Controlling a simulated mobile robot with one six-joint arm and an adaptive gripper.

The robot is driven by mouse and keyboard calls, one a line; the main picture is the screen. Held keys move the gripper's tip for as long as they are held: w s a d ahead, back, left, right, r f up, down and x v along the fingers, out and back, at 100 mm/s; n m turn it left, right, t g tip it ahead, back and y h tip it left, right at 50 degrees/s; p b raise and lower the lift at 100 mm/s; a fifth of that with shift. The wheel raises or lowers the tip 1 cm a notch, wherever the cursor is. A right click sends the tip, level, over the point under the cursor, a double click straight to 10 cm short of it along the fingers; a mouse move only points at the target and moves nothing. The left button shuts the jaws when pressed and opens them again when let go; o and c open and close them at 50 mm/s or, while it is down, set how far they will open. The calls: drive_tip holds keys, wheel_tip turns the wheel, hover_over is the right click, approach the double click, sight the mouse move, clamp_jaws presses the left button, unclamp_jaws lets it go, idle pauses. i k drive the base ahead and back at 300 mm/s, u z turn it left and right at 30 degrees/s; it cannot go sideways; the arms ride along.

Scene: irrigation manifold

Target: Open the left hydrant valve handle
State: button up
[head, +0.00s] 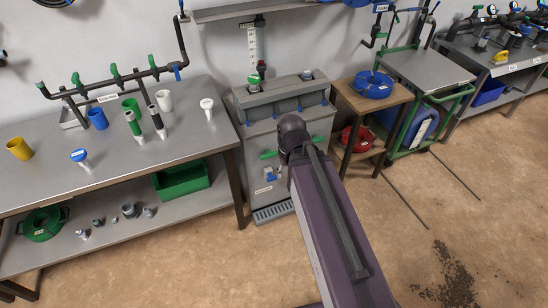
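No part in view is clearly marked as the left hydrant valve handle. A grey cabinet unit (247,134) stands in the middle, with a green handle (268,155) on its front left and another green handle (318,140) on its front right. A dark pipe manifold (97,84) with several green handles (76,79) and a blue end handle (177,72) runs above the left bench. My purple arm reaches from the bottom to the cabinet's front and covers part of it. My gripper is not visible; the arm's dark joint hides whatever lies beyond.
The left metal bench (40,146) holds cups and fittings; its lower shelf has a green bin (182,181) and a green coil (42,223). A wooden stand (343,98) with a blue hose coil (373,84) is right of the cabinet. The floor in front is mostly clear.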

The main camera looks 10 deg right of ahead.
sight(268, 155)
drive_tip(key=z, duration=0.05)
drive_tip(key=k, duration=1.35)
drive_tip(key=u, duration=0.35)
drive_tip(key=i, duration=1.7)
